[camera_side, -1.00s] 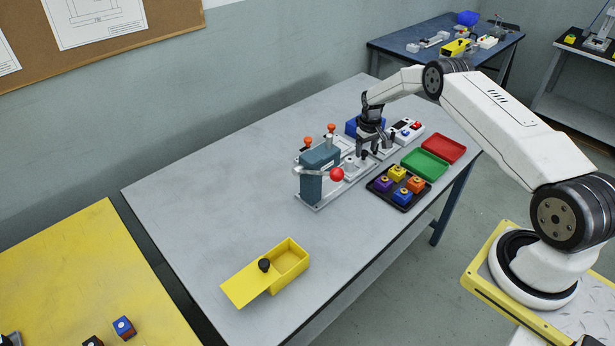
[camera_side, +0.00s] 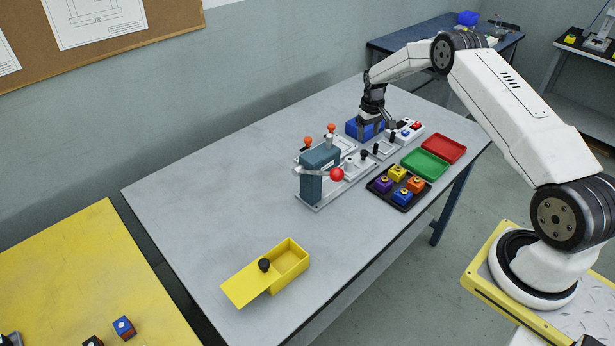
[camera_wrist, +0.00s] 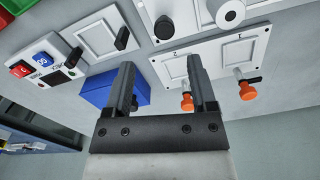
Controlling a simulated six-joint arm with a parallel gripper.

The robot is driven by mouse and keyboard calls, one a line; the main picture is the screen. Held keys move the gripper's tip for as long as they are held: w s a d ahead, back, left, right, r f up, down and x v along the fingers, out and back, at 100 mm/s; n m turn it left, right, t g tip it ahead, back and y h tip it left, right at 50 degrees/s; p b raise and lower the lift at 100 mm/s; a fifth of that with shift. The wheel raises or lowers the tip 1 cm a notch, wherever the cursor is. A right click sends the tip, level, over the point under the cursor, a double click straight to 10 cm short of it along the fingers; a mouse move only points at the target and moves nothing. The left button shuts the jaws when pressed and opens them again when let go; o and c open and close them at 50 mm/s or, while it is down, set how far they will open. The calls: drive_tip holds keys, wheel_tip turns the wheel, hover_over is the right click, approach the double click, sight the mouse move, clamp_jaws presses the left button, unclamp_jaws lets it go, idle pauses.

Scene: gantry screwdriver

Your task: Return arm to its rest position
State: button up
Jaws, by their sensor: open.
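My gripper (camera_side: 372,133) is open and empty over the back of the grey table, close to the blue block (camera_side: 353,127) in the side view. In the wrist view my gripper (camera_wrist: 162,82) shows its two fingers apart, with nothing between them. The blue block (camera_wrist: 98,95) shows beside and beyond the left finger there. I cannot tell whether a finger touches it. My arm reaches over the table from its base at the right.
A fixture with a teal press (camera_side: 318,175), a red ball knob (camera_side: 337,174) and orange-topped clamps (camera_side: 331,129) stands left of my gripper. A tray of coloured blocks (camera_side: 380,200), a green tray (camera_side: 425,164) and a red tray (camera_side: 444,148) lie in front.

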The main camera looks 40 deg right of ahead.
drive_tip(key=shift+r, duration=0.65)
drive_tip(key=shift+a+r, duration=0.1)
drive_tip(key=shift+a, duration=0.05)
drive_tip(key=s+a+r+n+t, duration=0.1)
drive_tip(key=s+a+r, duration=0.2)
drive_tip(key=a+r, duration=0.4)
drive_tip(key=s+a+r, duration=0.4)
drive_tip(key=a, duration=0.5)
drive_tip(key=s+a+r, duration=0.1)
drive_tip(key=s+a, duration=0.4)
drive_tip(key=s, duration=0.4)
drive_tip(key=s+a+r+n+t, duration=0.1)
drive_tip(key=s+a+r, duration=0.1)
drive_tip(key=s+a, duration=0.4)
drive_tip(key=s, duration=0.2)
drive_tip(key=shift+s+a+r+n+t, duration=0.2)
drive_tip(key=shift+s+r+n+t, duration=0.1)
drive_tip(key=shift+s, duration=0.1)
